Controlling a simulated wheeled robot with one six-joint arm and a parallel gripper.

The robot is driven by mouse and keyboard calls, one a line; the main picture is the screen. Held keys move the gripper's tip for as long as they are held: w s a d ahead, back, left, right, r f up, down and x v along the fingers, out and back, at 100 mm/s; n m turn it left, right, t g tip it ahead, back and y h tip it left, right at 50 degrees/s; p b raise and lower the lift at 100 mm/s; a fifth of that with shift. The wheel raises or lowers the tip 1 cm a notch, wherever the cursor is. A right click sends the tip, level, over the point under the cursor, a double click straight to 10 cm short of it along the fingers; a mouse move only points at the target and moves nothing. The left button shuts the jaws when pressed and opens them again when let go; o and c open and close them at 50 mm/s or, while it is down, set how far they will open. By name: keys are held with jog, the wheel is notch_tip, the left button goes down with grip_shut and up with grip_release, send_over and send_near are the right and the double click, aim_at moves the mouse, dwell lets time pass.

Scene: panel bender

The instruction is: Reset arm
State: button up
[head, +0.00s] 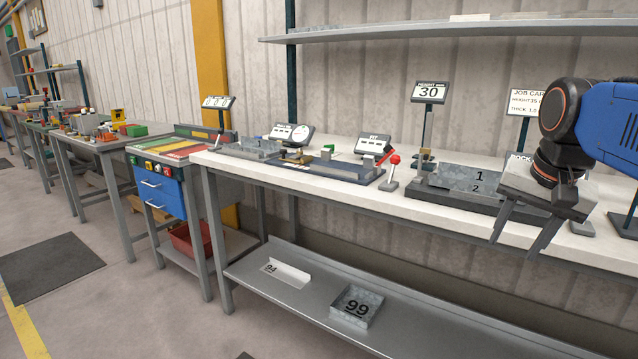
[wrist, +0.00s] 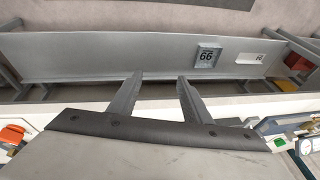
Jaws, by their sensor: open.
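My gripper (head: 526,236) hangs at the right of the head view, in front of the bench edge, with its fingers pointing down. It is open and empty. In the wrist view my gripper (wrist: 157,88) shows two fingers apart, with the grey lower shelf (wrist: 120,60) beyond them. The blue and black arm (head: 590,125) is mine and hides part of the bench's right end.
The white workbench (head: 335,188) carries a bender with plates marked 1 and 2 (head: 460,180), a red-knobbed lever (head: 392,172) and displays. An upper shelf (head: 450,30) overhangs.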

jog(key=s+a+f+n, duration=0.3)
jog(key=s+f, duration=0.3)
jog(key=f, duration=0.3)
jog(key=s+a+f+n+t, duration=0.1)
jog(key=s+a+f+n, duration=0.3)
jog(key=f, duration=0.6)
jog(key=shift+s+a+n+y, duration=0.15)
jog(key=shift+s+n+y, duration=0.2)
jog(key=shift+s, duration=0.5)
